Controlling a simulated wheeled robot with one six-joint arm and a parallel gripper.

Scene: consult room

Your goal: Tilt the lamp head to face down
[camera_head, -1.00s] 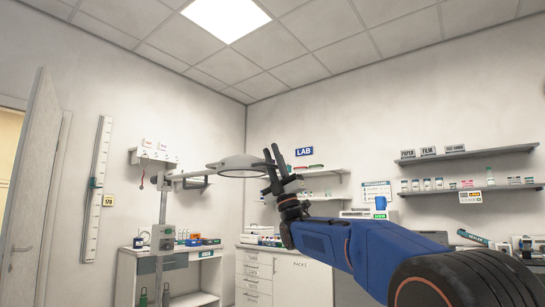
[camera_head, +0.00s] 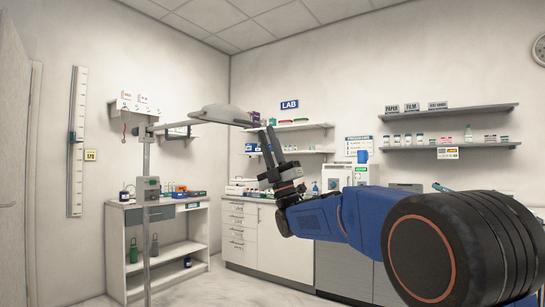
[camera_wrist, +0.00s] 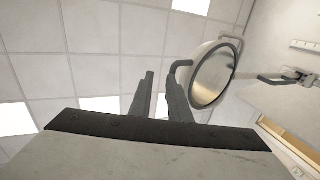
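The lamp head (camera_head: 222,113) is a pale grey dome at the end of a horizontal arm (camera_head: 175,125) on a floor pole (camera_head: 147,235). In the head view its domed back shows on top, its right side is slightly lower, and its face is hidden. In the wrist view the lamp head (camera_wrist: 203,60) shows a shiny oval face with a dark rim and looped handles. My gripper (camera_head: 267,140) is just right of the lamp head. In the wrist view my gripper (camera_wrist: 162,78) has its fingers a little apart, nothing visible between them, the right finger close to a handle (camera_wrist: 181,64).
A wall shelf (camera_head: 290,127) with boxes stands behind my gripper. A cabinet (camera_head: 265,240) and a low bench (camera_head: 130,245) stand along the walls. A shelf of bottles (camera_head: 450,145) is at right. Open floor lies around the pole.

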